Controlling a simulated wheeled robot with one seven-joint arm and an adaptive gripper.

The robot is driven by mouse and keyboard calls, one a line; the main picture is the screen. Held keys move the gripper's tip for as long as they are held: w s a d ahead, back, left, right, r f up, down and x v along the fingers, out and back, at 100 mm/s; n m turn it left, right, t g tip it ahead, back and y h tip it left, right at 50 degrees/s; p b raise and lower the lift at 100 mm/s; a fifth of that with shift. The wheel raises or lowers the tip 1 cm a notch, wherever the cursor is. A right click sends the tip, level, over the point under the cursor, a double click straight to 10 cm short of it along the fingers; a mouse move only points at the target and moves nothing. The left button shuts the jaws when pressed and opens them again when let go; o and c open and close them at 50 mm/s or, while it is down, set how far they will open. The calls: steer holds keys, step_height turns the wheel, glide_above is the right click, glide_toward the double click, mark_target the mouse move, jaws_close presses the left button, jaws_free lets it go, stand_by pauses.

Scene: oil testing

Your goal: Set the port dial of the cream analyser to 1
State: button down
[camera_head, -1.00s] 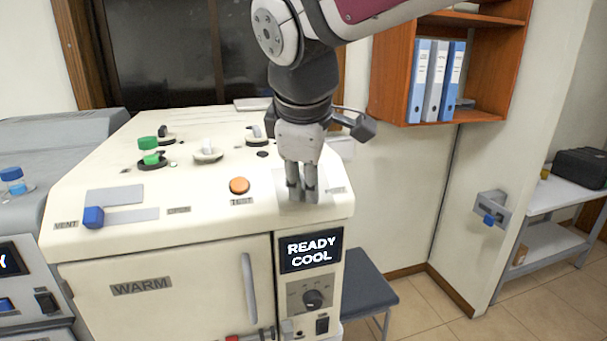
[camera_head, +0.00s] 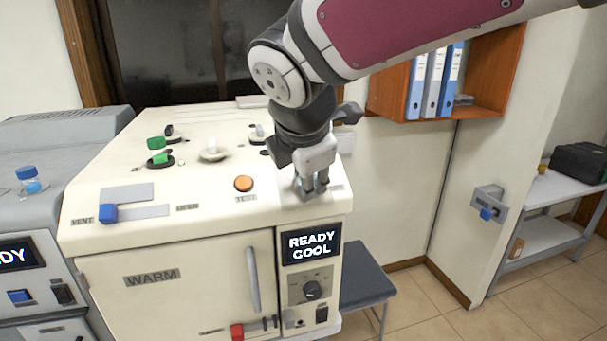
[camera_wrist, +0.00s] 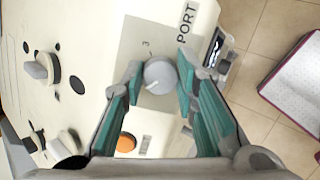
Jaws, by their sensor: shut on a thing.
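The cream analyser (camera_head: 170,235) fills the left and middle of the head view, with a "READY COOL" screen (camera_head: 310,245) on its front. My gripper (camera_head: 314,192) is over the right part of its top. In the wrist view my gripper (camera_wrist: 160,82) has its teal-lined fingers on either side of the grey round port dial (camera_wrist: 159,76), shut on it. A "3" and the word "PORT" are printed by the dial. A pale mark shows on the dial's face; other numbers are hidden or unreadable. The head view hides the dial behind the fingers.
An orange test button (camera_head: 244,183) lies left of my gripper on the top. A shelf with binders (camera_head: 432,80) is behind my arm at right.

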steer(key=shift+s+f, duration=0.1)
stand_by(0.3)
steer(key=c, duration=1.3)
jaws_free()
steer(key=v, duration=1.2)
